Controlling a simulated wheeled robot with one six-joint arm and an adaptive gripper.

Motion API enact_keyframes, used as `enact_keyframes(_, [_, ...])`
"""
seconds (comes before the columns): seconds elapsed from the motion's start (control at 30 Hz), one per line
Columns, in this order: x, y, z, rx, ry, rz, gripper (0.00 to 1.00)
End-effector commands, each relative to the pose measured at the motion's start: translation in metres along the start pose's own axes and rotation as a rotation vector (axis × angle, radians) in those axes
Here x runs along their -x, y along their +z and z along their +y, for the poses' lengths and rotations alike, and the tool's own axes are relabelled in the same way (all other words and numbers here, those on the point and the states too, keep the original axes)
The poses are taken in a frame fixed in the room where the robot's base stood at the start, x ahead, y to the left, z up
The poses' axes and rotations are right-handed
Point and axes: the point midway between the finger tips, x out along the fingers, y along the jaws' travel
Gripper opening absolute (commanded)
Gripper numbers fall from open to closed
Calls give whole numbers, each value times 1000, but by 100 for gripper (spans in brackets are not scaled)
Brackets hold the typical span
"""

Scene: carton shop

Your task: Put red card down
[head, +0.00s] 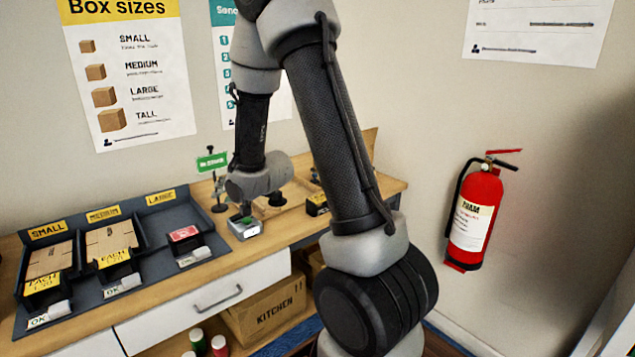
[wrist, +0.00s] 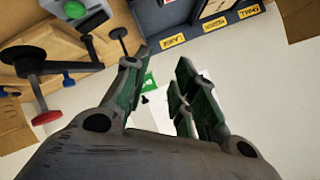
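A small red card (head: 185,234) with pale writing sits on a black holder in the LARGE section of the dark sorting tray (head: 205,262). My gripper (wrist: 158,82) is open in the wrist view, its green-padded fingers apart with nothing held between them. In the head view my wrist is over the bench to the right of the tray, apart from the red card, and the fingers are mostly hidden.
The SMALL and MEDIUM sections hold flat cardboard (head: 50,258). A grey box with a green button (head: 245,227) stands right of the tray, also in the wrist view (wrist: 76,12). A green sign on a stand (head: 212,162) is behind. A red fire extinguisher (head: 475,215) hangs at right.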

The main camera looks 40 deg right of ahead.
Motion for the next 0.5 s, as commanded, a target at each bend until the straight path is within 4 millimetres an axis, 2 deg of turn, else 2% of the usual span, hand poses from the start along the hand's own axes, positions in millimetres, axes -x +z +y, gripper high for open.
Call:
enact_keyframes(0.03, [24, -16, -6, 56, 45, -6, 27])
enact_keyframes(0.1, [58, -27, -6, 130, 121, -39, 27])
enact_keyframes(0.17, [90, -33, -6, 190, 180, -76, 27])
enact_keyframes(0.23, [131, -34, -4, 253, 241, -128, 27])
enact_keyframes(0.37, [211, -24, 0, 355, 327, -245, 27])
enact_keyframes(0.4, [236, -18, 1, 383, 345, -286, 27])
enact_keyframes(0.5, [293, 4, 6, 447, 372, -390, 27])
